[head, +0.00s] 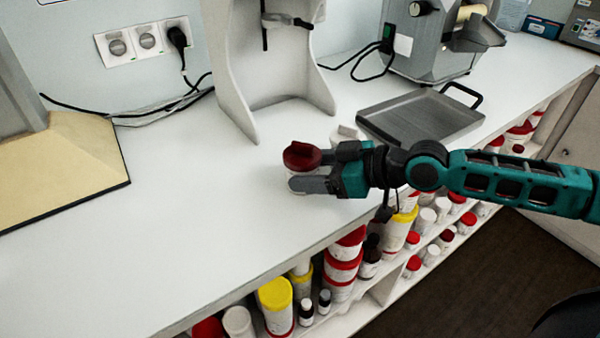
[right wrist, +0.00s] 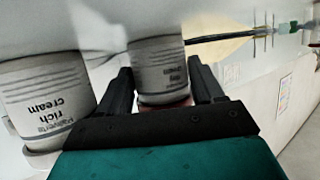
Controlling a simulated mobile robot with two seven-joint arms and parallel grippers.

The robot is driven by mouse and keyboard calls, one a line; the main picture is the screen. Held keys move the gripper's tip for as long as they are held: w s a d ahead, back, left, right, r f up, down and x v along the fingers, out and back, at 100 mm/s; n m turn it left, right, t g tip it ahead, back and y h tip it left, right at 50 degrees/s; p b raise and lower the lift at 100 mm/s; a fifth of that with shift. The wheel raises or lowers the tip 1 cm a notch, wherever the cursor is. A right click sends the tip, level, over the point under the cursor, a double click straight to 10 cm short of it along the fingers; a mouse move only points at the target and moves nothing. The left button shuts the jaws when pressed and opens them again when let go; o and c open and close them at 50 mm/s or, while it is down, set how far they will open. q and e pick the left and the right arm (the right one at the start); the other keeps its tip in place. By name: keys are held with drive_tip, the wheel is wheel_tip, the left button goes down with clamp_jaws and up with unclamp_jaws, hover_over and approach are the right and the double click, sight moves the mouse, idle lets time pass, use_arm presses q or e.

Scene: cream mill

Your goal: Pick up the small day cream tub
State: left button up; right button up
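A small white tub with a dark red lid (head: 302,155) is upright at the worktop's middle, between the fingers of my right gripper (head: 312,170). In the right wrist view this tub (right wrist: 158,68) shows upside down, its label too small to read. The fingers of my right gripper (right wrist: 160,85) lie close along both its sides; whether they press on it I cannot tell. It seems to rest on the worktop. A second tub (right wrist: 45,95), labelled "rich cream", is beside the gripper; a pale-lidded tub (head: 345,134) shows behind the gripper. My left gripper is out of view.
The white worktop (head: 200,215) is clear to the left. A grey tray (head: 425,118) and a machine (head: 430,45) stand right, a pale stand (head: 270,90) behind, a beige board (head: 60,165) far left. Shelves below the front edge hold several tubs (head: 275,295).

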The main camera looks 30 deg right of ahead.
drive_tip(key=c, duration=0.6)
drive_tip(key=shift+r, duration=0.15)
